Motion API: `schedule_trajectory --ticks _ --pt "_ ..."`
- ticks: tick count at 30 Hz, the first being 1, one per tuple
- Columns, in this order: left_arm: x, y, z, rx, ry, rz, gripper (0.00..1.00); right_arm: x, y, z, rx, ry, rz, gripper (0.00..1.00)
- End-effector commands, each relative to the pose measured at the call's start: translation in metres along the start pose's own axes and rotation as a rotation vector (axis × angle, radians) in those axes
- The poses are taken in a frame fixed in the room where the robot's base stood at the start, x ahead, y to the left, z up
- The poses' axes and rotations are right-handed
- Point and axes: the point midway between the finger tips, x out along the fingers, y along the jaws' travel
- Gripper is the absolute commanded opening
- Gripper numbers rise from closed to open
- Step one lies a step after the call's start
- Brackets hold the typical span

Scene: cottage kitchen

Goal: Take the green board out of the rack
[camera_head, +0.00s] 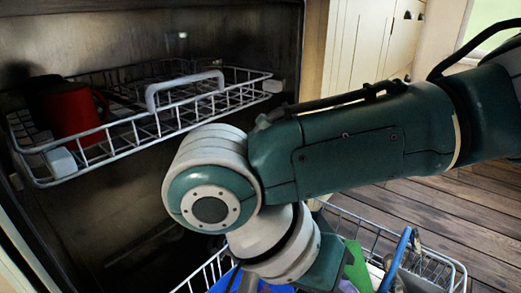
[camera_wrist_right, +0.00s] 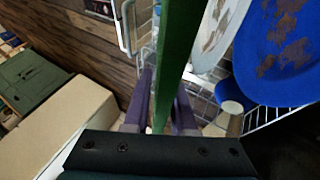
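The green board (camera_head: 357,266) shows partly in the lower rack (camera_head: 445,266) in the head view, beside my right wrist. In the right wrist view the board (camera_wrist_right: 172,65) stands edge-on between the two purple fingers of my right gripper (camera_wrist_right: 164,90). The fingers sit close against both of its faces, and the gripper looks shut on it. In the head view my right arm reaches down over the lower rack and hides the fingers and much of the board. My left gripper is not in view.
A stained white plate (camera_wrist_right: 214,32) and a stained blue plate (camera_wrist_right: 288,48) stand just right of the board in the wrist view. The upper rack (camera_head: 190,122) holds a red mug (camera_head: 75,110). Wooden floor (camera_head: 440,207) lies open at right.

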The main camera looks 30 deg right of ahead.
Motion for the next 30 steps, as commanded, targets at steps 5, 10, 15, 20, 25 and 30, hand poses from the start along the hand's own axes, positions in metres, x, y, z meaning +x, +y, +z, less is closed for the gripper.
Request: schedule_trajectory --ticks 5,10,15,20,25,30 --pt "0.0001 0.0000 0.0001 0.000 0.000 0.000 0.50 -0.0001 -0.0001 0.0001 0.000 0.000 0.000 0.03" --pt "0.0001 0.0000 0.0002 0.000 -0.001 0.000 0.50 -0.0001 -0.0001 0.0001 0.000 0.000 0.000 0.00" --pt "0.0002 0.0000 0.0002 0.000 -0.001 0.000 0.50 -0.0001 0.0000 0.0002 -0.001 0.000 0.000 0.00" --pt "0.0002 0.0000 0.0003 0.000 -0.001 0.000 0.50 -0.0001 0.0001 0.0001 -0.001 0.000 0.001 0.00" --pt "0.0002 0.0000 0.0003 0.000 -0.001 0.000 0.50 0.0000 0.0001 0.0002 -0.001 0.000 0.001 0.00" --pt "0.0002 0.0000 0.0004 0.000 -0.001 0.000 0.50 0.0000 0.0001 0.0001 -0.001 0.000 0.001 0.00"
